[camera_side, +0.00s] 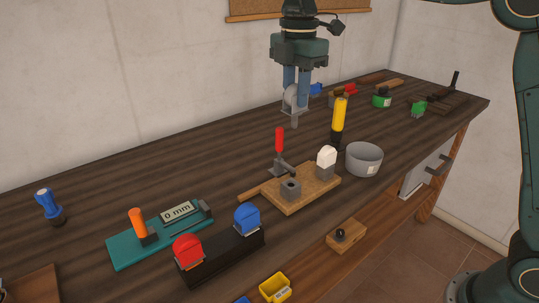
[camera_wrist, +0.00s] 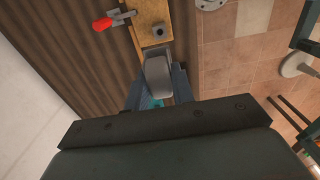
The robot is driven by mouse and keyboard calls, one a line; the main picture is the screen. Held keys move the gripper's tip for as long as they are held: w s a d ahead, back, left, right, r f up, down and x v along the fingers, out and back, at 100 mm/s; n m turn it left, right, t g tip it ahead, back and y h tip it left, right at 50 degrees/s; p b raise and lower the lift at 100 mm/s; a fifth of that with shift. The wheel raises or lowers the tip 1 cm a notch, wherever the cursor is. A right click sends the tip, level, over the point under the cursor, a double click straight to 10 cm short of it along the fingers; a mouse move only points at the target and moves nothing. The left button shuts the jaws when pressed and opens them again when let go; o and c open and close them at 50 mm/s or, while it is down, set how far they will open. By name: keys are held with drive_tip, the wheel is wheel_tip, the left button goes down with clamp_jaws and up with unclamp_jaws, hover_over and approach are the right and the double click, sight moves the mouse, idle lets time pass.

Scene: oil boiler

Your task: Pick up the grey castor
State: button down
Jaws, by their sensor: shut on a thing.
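The grey castor (camera_side: 290,97) is held between the fingers of my gripper (camera_side: 296,108), above the dark wooden workbench. In the side view it hangs well clear of the bench top, with its grey wheel facing the camera. In the wrist view the castor (camera_wrist: 158,78) shows as a grey rounded shape between the two blue-grey fingers (camera_wrist: 155,92). The fingers are shut on it, and they hide part of its sides.
Below stands a wooden board (camera_side: 304,198) with a red-handled clamp (camera_side: 279,142) and a white-topped block. A yellow-handled tool (camera_side: 339,116) stands upright close by, near a grey bowl (camera_side: 364,160). A teal gauge (camera_side: 160,235) and a black holder (camera_side: 222,255) are at front left.

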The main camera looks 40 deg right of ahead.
drive_tip(key=shift+r, duration=0.7)
